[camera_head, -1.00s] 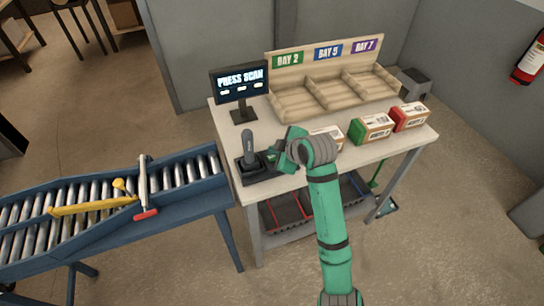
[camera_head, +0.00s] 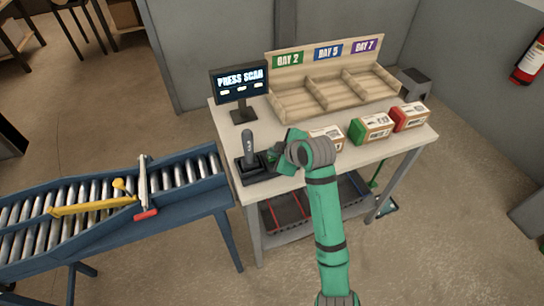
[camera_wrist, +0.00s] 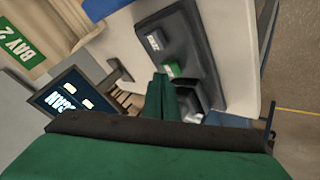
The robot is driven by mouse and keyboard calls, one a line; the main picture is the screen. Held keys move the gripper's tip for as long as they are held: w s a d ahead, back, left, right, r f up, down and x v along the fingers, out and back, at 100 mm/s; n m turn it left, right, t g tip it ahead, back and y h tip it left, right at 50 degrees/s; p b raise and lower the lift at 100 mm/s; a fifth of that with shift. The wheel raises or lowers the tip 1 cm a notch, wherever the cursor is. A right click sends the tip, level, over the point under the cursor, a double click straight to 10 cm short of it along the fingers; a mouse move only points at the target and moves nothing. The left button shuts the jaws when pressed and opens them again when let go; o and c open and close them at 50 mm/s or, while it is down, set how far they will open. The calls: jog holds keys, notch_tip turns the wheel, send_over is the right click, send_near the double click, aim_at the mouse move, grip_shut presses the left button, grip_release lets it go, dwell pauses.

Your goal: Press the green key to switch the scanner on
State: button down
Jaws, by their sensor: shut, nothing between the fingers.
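The green key (camera_wrist: 173,70) sits on a dark panel (camera_wrist: 190,45) in the wrist view, beside a white key (camera_wrist: 153,41). My gripper (camera_wrist: 164,82) is shut and empty, its green fingertips close to the green key. I cannot tell whether they touch it. In the head view my gripper (camera_head: 277,158) is low at the right side of the dark scanner base (camera_head: 258,173), and my wrist hides part of that area. The scanner (camera_head: 249,146) stands upright in its base. The monitor (camera_head: 240,82) reads "PRESS SCAN"; it also shows in the wrist view (camera_wrist: 70,98).
Three boxes stand on the table: one partly behind my wrist (camera_head: 328,136), a green one (camera_head: 370,129) and a red one (camera_head: 408,116). A wooden rack (camera_head: 300,103) labelled DAY 2, DAY 5 and DAY 7 is behind them. A roller conveyor (camera_head: 190,215) is at left.

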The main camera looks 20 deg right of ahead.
aim_at(274, 159)
jog(key=shift+f, duration=0.5)
dwell(0.9)
jog(key=shift+r, duration=0.95)
jog(key=shift+r, duration=2.55)
